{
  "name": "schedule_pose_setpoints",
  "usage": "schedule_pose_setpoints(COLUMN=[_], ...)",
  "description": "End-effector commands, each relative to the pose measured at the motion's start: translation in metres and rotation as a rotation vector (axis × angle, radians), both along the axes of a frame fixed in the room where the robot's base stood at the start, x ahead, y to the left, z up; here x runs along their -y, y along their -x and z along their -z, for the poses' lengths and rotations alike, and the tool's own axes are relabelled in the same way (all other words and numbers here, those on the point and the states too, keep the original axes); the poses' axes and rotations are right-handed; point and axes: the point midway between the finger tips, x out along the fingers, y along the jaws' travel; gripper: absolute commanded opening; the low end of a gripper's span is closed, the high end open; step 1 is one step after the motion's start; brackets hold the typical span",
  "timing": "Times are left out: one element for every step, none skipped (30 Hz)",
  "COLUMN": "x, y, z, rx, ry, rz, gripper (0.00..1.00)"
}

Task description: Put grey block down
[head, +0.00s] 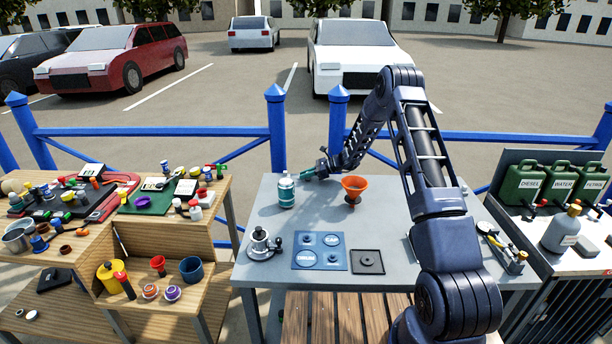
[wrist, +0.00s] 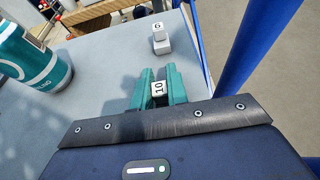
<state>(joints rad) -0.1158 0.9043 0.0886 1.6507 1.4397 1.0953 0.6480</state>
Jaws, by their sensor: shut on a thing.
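My gripper (wrist: 159,76) has teal fingers, shut on a small pale grey block (wrist: 159,89) marked 10. In the head view my gripper (head: 306,174) is low over the far left part of the grey table (head: 330,195), just right of the teal canister (head: 286,191). The held block cannot be made out there. In the wrist view, a small stack of pale blocks (wrist: 161,46) stands just beyond the fingertips, with a 6 on its upper block. Whether the held block touches the table is hidden by the fingers.
The teal canister also shows at the left of the wrist view (wrist: 34,62). An orange funnel (head: 354,187) stands right of the gripper. A blue railing (head: 230,131) runs behind.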

Motion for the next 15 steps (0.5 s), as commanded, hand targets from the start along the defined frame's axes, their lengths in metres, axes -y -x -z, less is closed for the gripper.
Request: schedule_pose_setpoints(x=[0.0,-0.0001,-0.0001,0.0,0.0001,0.0001,0.0,0.0,-0.0001,-0.0001,-0.0001,-0.0001,0.0,0.0,0.0], y=[0.0,0.0,0.0,0.0,0.0,0.0,0.0,0.0,0.0,0.0,0.0,0.0,0.0,0.0,0.0], z=[-0.0003,-0.0004,-0.0002,0.0003,0.0009,0.002,0.002,0.0017,0.0017,0.0017,0.0017,0.0017,0.0016,0.0016,0.0016], rx=[0.0,0.0,0.0,0.0,0.0,-0.001,0.0,0.0,0.0,0.0,0.0,0.0,0.0,0.0,0.0], ry=[0.0,0.0,0.0,0.0,0.0,0.0,0.0,0.0,0.0,0.0,0.0,0.0,0.0,0.0,0.0], rz=[0.0,0.0,0.0,0.0,0.0,0.0,0.0,0.0,0.0,0.0,0.0,0.0,0.0,0.0,0.0], gripper=[0.0,0.0,0.0,0.0,0.0,0.0,0.19,0.25,0.33,0.37,0.37,0.37,0.37,0.37,0.37])
